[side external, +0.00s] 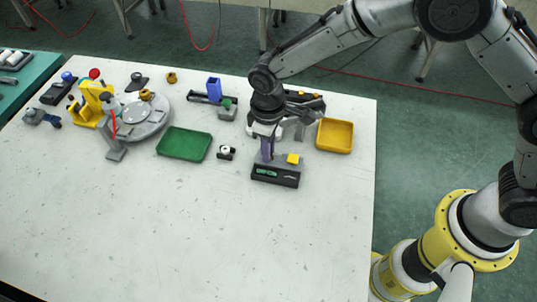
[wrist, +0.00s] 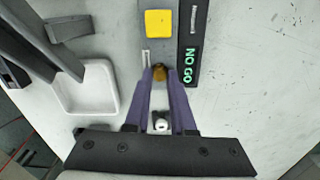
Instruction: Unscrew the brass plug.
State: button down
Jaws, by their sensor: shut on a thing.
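My gripper (side external: 266,157) points down over a grey fixture with a dark front panel (side external: 275,176) that reads NO GO in green in the wrist view (wrist: 190,67). Its purple fingers (wrist: 160,76) are closed around a small brass piece, the brass plug (wrist: 160,72), between the fingertips. The plug's lower part is hidden, so I cannot tell whether it is still seated in the fixture. In the side external view the fingers hide the plug. A yellow block (side external: 293,159) sits on the fixture beside the fingers and shows in the wrist view (wrist: 159,23).
A small black-and-white part (side external: 226,153) stands left of the fixture. A green tray (side external: 184,144) lies farther left, and a yellow tray (side external: 335,135) at right. A white tray (wrist: 85,88) is near my fingers. The table's front is clear.

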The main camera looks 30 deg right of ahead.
jog(key=n, duration=0.6)
jog(key=shift+n, duration=0.3)
jog(key=shift+n, duration=0.3)
jog(key=n, duration=0.6)
jog(key=n, duration=0.7)
